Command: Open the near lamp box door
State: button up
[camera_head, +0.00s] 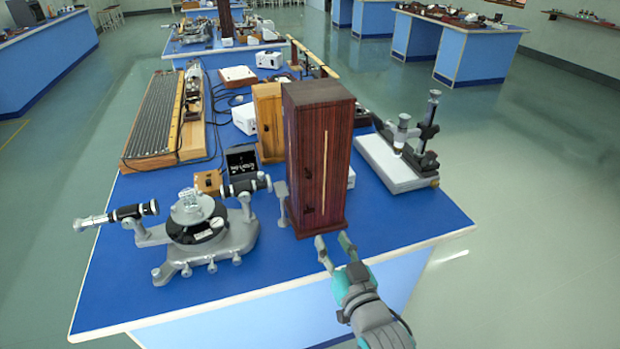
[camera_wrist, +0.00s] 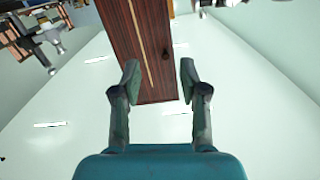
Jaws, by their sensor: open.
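The near lamp box (camera_head: 318,150) is a tall dark reddish wooden box standing upright near the front edge of the blue bench. Its door face has a narrow light vertical slit and a small dark knob (camera_head: 309,210) low down. The door looks shut. My gripper (camera_head: 334,248) is open and empty, just in front of and below the box's lower right part, apart from it. In the wrist view the box (camera_wrist: 140,45) lies beyond my open fingers (camera_wrist: 158,80), and the knob (camera_wrist: 166,55) shows slightly right of the middle between them.
A spectrometer (camera_head: 200,225) stands left of the box on the blue bench top (camera_head: 110,300). A microscope-like instrument on a white base (camera_head: 395,165) stands to the right. A lighter wooden box (camera_head: 268,120) is behind. The floor in front and right is clear.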

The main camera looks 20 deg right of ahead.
send_near(310, 176)
jog(key=w, duration=0.9)
jog(key=shift+w+f, duration=0.2)
jog(key=shift+w, duration=0.1)
jog(key=shift+c, duration=0.3)
grip_shut()
